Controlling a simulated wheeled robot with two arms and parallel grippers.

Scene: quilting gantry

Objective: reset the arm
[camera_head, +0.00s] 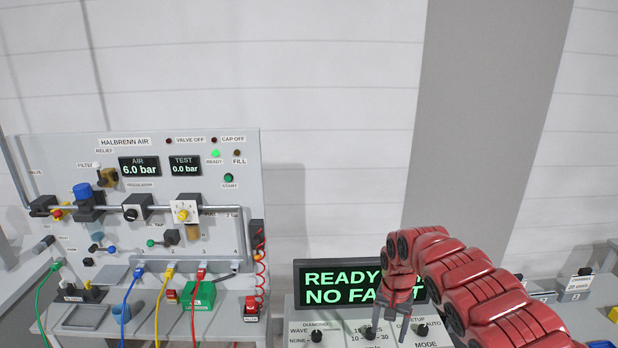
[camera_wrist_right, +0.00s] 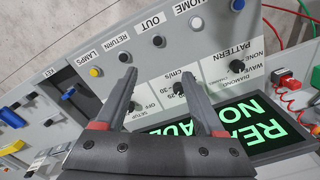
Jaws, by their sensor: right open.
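My right gripper (camera_head: 392,304) is in front of the display (camera_head: 325,287) that reads "READY" and "NO FA…", with the rest of its text covered by my red right arm (camera_head: 462,280). The gripper points down over the control box (camera_head: 345,336). In the right wrist view the two fingers (camera_wrist_right: 158,98) are apart with nothing between them. Beyond them is the control box face (camera_wrist_right: 215,62) with black knobs and labels such as PATTERN, HOME, OUT and RETURN. The fingertips look close to the knobs; I cannot tell whether they touch. My left gripper is not in view.
At left stands the HALBRENN AIR panel (camera_head: 80,150) with valves, a pipe and coloured hoses. A green block (camera_head: 203,295) lies on its shelf. A side bench (camera_head: 560,313) with small parts is at right. The wall between panel and display is bare.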

